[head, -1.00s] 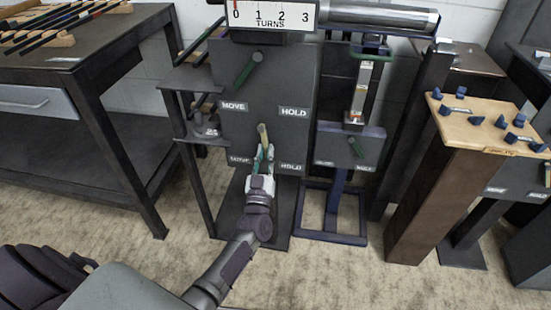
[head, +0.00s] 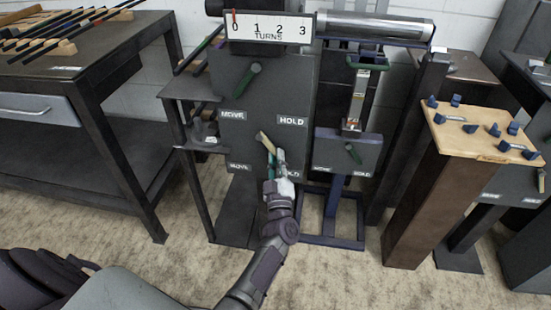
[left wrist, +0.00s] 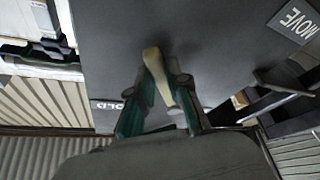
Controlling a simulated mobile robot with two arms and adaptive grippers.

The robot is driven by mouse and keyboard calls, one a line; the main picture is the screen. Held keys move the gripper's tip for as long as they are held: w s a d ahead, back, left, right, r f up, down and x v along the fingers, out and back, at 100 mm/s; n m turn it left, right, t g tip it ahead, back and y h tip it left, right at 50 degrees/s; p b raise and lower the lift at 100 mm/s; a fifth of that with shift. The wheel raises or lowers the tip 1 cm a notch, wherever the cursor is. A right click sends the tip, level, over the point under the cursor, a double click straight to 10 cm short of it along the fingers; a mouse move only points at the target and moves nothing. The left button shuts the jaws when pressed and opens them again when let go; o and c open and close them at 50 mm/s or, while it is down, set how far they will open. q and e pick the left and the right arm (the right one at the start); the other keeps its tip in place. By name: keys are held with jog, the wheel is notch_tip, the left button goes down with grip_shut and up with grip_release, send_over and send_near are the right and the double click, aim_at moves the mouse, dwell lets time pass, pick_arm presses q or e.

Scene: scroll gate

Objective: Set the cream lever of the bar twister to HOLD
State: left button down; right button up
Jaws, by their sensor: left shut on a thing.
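The bar twister (head: 225,135) is a dark grey panel stand under a white TURNS scale. Its cream lever (head: 264,139) is low on the panel, tilted with its lower end to the right, toward the lower HOLD label (head: 293,174). The lower MOVE label (head: 240,167) is at the left. My left gripper (head: 275,160) is shut on the lever's lower part and partly covers the HOLD label. In the left wrist view the cream lever (left wrist: 157,75) lies between the teal fingers of my left gripper (left wrist: 160,110). My right gripper is not in view.
A smaller blue stand (head: 350,150) with another green lever is close at the right. A wooden-topped pedestal (head: 480,135) and a dark workbench (head: 100,45) flank the area.

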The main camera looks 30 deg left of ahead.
pick_arm(q)
jog(key=c, duration=1.1)
grip_release()
